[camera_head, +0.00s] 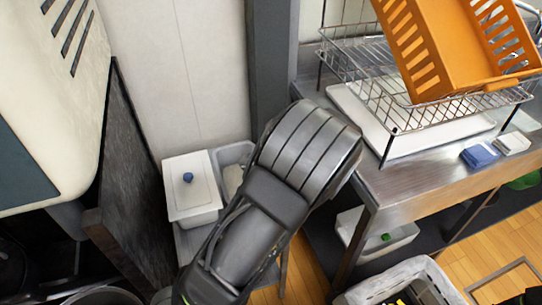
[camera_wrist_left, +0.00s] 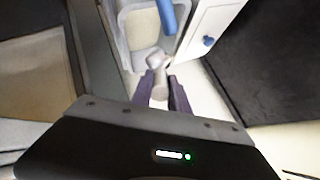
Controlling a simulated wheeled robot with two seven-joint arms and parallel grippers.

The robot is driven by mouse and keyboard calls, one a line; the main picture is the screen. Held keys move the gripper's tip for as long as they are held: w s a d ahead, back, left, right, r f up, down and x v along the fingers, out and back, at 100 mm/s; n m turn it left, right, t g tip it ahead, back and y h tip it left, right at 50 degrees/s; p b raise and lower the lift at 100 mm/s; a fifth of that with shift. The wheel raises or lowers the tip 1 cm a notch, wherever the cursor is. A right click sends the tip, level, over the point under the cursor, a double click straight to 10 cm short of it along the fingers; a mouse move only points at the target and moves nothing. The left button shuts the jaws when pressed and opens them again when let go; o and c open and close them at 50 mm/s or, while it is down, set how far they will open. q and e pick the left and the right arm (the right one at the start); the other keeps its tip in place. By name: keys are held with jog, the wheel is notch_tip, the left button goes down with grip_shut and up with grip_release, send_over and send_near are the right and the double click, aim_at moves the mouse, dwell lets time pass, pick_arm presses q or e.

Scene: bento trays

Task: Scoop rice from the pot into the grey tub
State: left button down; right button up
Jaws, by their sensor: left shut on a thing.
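A light grey tub (camera_head: 234,152) stands beside a white lidded box, partly covered by my arm in the head view. Something pale shows inside it. The tub also shows at the top of the left wrist view (camera_wrist_left: 128,42), with a blue rod-like thing (camera_wrist_left: 167,14) at it. My left gripper (camera_wrist_left: 164,82) is shut on a pale grey utensil (camera_wrist_left: 158,68), whose rounded end is at the tub's near edge; I cannot tell whether they touch. My arm hides this gripper in the head view. I cannot make out the rice pot with certainty. My right gripper is out of view.
The white box (camera_head: 183,168) has a blue knob on its lid and stands left of the tub. A dark upright panel (camera_head: 130,190) is further left. A steel counter (camera_head: 400,182) with a wire rack and orange basket (camera_head: 440,60) is at the right.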

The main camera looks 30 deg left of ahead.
pick_arm(q)
jog(key=shift+a+r+p, duration=0.1)
jog(key=shift+r+p, duration=0.1)
jog(key=shift+p, duration=0.15)
jog(key=r+h+p, duration=0.1)
jog(key=p, duration=0.1)
jog(key=h+p, duration=0.2)
jog(key=shift+s+a+r+g, duration=0.1)
jog(key=shift+r+g, duration=0.25)
jog(key=shift+g, duration=0.05)
jog(key=shift+f+h+p, duration=0.1)
jog(key=shift+h+p, duration=0.4)
jog(key=shift+h, duration=0.1)
jog(key=shift+d+f, duration=0.2)
jog(key=shift+h, duration=0.3)
